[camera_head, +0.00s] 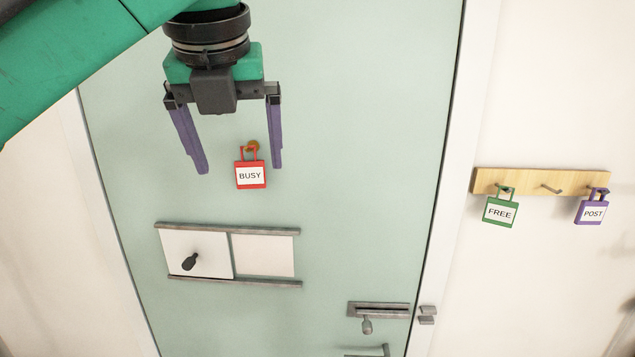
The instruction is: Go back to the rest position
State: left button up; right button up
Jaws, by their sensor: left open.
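My left gripper (239,168) comes in from the top left, in front of the pale green door (370,130). Its two purple fingers are spread apart and point down, with nothing held between them. A red tag marked BUSY (250,181) hangs from a brass-coloured knob (253,146) on the door. In the picture the tag sits just below and between the fingertips, nearer the right finger. My right gripper is not in view.
A wooden rack (540,182) on the right wall holds a green FREE tag (499,212) and a purple POST tag (592,212); its middle peg is empty. A sliding panel (197,254) with a black knob and a latch (378,310) are lower on the door.

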pick_arm(q)
jog(key=w+d+f+n+g+h, duration=0.1)
jog(key=d+f+n+h, duration=0.2)
jog(key=f, duration=0.8)
jog(key=w+d+f+n+h, duration=0.15)
jog(key=d+f+n, duration=0.3)
jog(key=f, duration=0.65)
jog(key=w+d+f+n+g+h, duration=0.1)
jog(key=w+d+f+n, duration=0.2)
jog(key=f, duration=0.8)
jog(key=s+a+f+n+y, duration=0.5)
jog(key=s+a+f+n, duration=1.45)
jog(key=a+n, duration=0.3)
jog(key=s+a+f+m+g+b, duration=0.2)
jog(key=f+b, duration=0.5)
jog(key=f, duration=2.5)
jog(key=s+a+f+b, duration=0.2)
jog(key=s+f+b, duration=0.2)
jog(key=s+f, duration=1.3)
jog(key=shift+f+n+g+b, duration=0.3)
jog(key=shift+f+n+g, duration=0.1)
jog(key=shift+f, duration=0.2)
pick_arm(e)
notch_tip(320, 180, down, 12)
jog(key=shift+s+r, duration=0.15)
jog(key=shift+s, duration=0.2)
